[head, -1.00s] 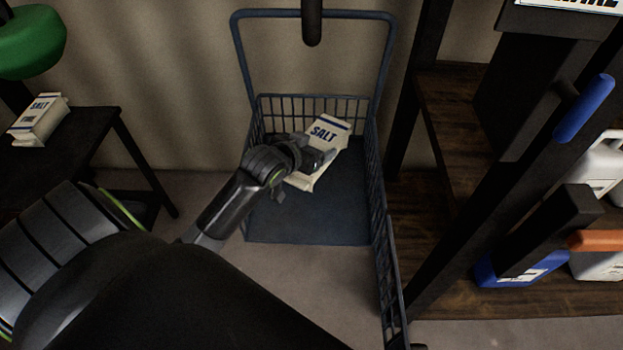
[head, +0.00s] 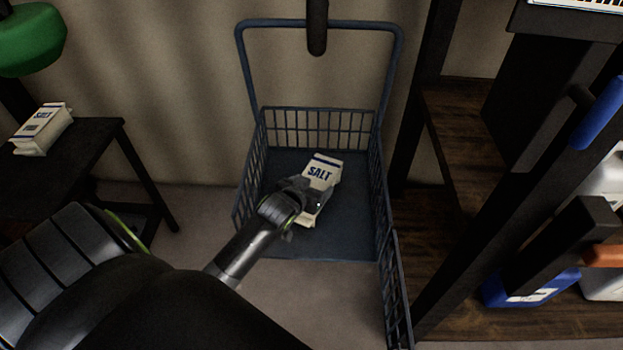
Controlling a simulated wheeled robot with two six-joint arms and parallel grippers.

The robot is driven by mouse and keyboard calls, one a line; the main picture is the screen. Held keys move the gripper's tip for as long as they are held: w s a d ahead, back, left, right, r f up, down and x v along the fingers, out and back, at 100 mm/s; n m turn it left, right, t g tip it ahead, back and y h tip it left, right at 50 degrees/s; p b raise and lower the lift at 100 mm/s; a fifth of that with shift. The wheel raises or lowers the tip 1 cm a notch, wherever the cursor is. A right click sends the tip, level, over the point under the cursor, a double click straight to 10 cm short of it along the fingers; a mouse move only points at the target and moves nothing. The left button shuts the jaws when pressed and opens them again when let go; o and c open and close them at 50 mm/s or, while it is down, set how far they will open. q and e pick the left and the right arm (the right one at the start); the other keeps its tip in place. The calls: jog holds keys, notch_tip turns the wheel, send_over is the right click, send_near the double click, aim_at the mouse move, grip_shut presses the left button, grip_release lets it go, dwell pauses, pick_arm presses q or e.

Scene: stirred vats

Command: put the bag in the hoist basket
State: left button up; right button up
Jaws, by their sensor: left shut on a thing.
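A white bag (head: 322,173) with blue "SALT" print is inside the outline of the blue wire hoist basket (head: 318,121), over its dark floor. My left gripper (head: 308,198) is shut on the bag, and its fingers hide the bag's lower middle. I cannot tell whether the bag touches the basket floor. The basket hangs by a tall blue frame with a dark hook (head: 317,28) at its top. Its front side is open towards me. My right gripper is not in view.
Another salt bag (head: 42,130) lies on a dark table (head: 75,150) at the left. A green round thing (head: 28,38) is above it. A wooden shelf (head: 460,260) with a blue container (head: 528,288) stands close to the basket's right side.

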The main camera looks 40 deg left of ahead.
pick_arm(q)
jog(key=shift+w+f, duration=0.1)
jog(key=shift+f, duration=0.35)
jog(key=shift+f, duration=0.1)
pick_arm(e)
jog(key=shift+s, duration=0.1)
pick_arm(q)
jog(key=o, duration=1.8)
jog(key=shift+f, duration=0.1)
jog(key=shift+c, duration=0.2)
jog(key=shift+s+d+r, duration=0.1)
jog(key=shift+s+r, duration=0.15)
jog(key=shift+s, duration=0.1)
jog(key=p+v, duration=0.1)
jog(key=v, duration=1)
jog(key=shift+s, duration=0.2)
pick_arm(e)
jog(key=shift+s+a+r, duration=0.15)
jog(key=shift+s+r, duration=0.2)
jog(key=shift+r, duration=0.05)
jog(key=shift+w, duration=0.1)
